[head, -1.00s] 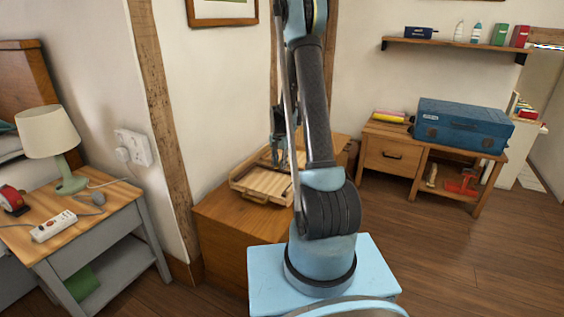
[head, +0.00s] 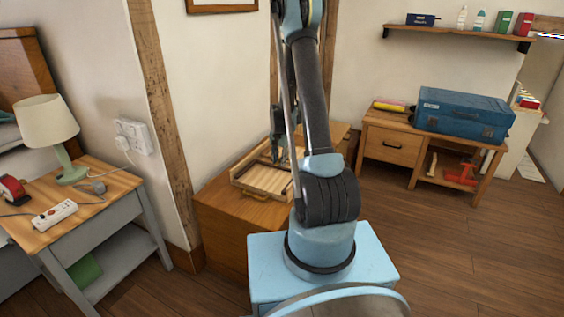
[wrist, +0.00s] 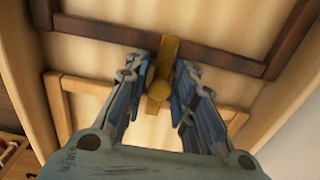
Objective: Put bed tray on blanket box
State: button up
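The bed tray (head: 262,179) is a pale slatted wooden tray with a raised rim and a brass-coloured fitting at its front edge. It appears to lie flat on the wooden blanket box (head: 222,211) against the wall. My gripper (head: 280,160) points down over the tray, partly hidden behind my arm. In the wrist view my gripper (wrist: 160,95) is open, its blue fingers on either side of a brass piece (wrist: 160,78) on the tray, with gaps visible. Darker wooden bars cross the tray (wrist: 100,85) there. My arm hides the box's right part.
A bedside table (head: 105,195) with a lamp (head: 50,125) and a power strip (head: 54,215) stands at left. A desk (head: 392,140) with a blue case (head: 462,115) stands at back right, under a wall shelf (head: 455,34). Floor (head: 450,250) at right is clear.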

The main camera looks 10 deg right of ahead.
jog(key=shift+o, duration=1.4)
notch_tip(320, 180, up, 12)
jog(key=f, duration=0.1)
jog(key=s+r+n, duration=0.2)
jog(key=s+r, duration=0.8)
jog(key=s+d+r+n+t, duration=0.15)
jog(key=s+r, duration=0.25)
jog(key=s, duration=0.8)
jog(key=s+f+n, duration=0.2)
jog(key=s, duration=0.7)
jog(key=s+d+f+n, duration=0.1)
jog(key=s+f+n, duration=0.1)
jog(key=s, duration=0.8)
jog(key=shift+s+f+t, duration=0.2)
jog(key=shift+f+t, duration=0.15)
jog(key=shift+f, duration=0.2)
